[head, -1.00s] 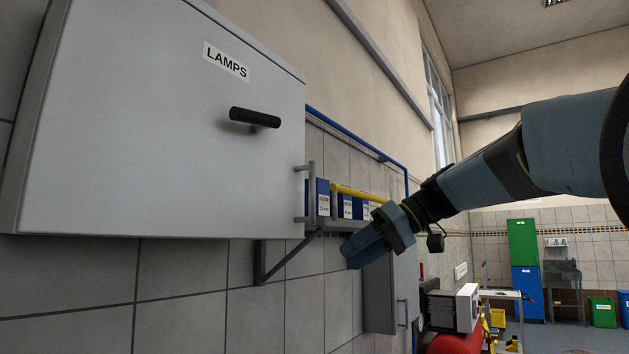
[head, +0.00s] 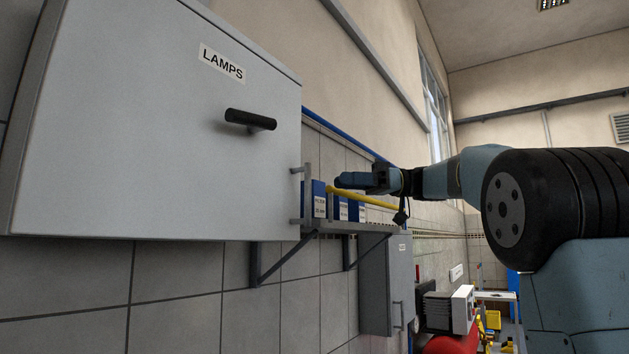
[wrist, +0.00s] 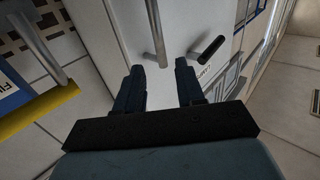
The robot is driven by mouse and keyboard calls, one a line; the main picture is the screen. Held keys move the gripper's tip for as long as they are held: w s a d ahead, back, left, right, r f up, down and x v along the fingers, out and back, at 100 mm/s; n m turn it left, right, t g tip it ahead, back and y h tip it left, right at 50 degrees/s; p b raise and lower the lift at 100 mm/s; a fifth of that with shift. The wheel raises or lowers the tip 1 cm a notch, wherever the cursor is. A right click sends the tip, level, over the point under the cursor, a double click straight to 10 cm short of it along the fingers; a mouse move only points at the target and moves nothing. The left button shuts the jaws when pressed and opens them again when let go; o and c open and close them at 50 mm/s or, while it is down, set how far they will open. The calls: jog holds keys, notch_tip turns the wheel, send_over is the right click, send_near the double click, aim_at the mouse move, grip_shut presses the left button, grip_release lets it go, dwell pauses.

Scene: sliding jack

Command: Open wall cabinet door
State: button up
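The grey wall cabinet (head: 150,130) fills the left of the head view. Its door is shut and carries a white LAMPS label (head: 221,63) and a black bar handle (head: 250,120). My gripper (head: 342,181) is to the right of the cabinet and lower than the handle, near the shelf, pointing left. In the wrist view, my gripper (wrist: 158,72) is open, with nothing between its two blue fingers. The handle (wrist: 208,48) shows beyond the right finger, apart from it, with the pale door (wrist: 112,25) behind.
A wall shelf (head: 340,227) beside the cabinet holds several blue binders (head: 320,200) behind a yellow bar (head: 365,198). A smaller grey cabinet (head: 388,285) hangs below.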

aim_at(308, 179)
jog(key=a, duration=0.6)
jog(key=s+a, duration=0.1)
jog(key=a, duration=0.2)
jog(key=shift+s+a, duration=0.1)
jog(key=shift+a, duration=0.15)
grip_shut()
